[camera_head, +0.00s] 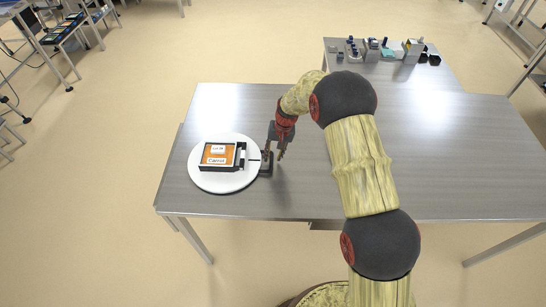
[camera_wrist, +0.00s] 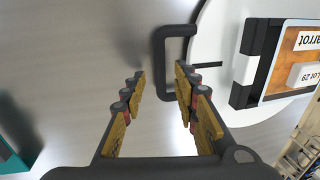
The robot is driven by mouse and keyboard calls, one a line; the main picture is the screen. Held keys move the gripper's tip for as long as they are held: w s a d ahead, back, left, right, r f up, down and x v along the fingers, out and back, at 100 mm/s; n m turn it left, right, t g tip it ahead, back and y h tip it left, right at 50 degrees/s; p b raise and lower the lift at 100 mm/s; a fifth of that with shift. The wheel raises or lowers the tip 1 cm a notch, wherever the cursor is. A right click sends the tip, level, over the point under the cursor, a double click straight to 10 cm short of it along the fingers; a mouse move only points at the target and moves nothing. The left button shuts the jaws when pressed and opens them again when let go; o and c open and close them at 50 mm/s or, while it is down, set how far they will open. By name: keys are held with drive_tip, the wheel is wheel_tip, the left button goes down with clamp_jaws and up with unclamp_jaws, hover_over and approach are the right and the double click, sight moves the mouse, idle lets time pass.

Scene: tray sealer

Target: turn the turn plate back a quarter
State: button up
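The turn plate (camera_head: 225,185) is a white round disc at the left of the grey table. A black tray (camera_head: 241,160) with orange contents and labels reading "Carrot" and "Lot 29" sits on it. A black U-shaped handle (camera_head: 266,168) sticks out from the plate's right side. In the wrist view the handle (camera_wrist: 158,50) shows at the plate's edge (camera_wrist: 205,50). My gripper (camera_head: 274,153) is open, pointing down at the handle. In the wrist view the fingertips (camera_wrist: 159,74) lie either side of the handle's outer bar, the right one over the loop; contact cannot be told.
The grey table (camera_head: 450,150) is bare to the right of my arm. A smaller table at the back carries several small objects (camera_head: 385,50). A teal thing (camera_wrist: 14,155) shows at the wrist view's lower left corner.

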drive_tip(key=shift+a+f, duration=0.2)
drive_tip(key=shift+f, duration=0.65)
drive_tip(key=c, duration=0.3)
clamp_jaws()
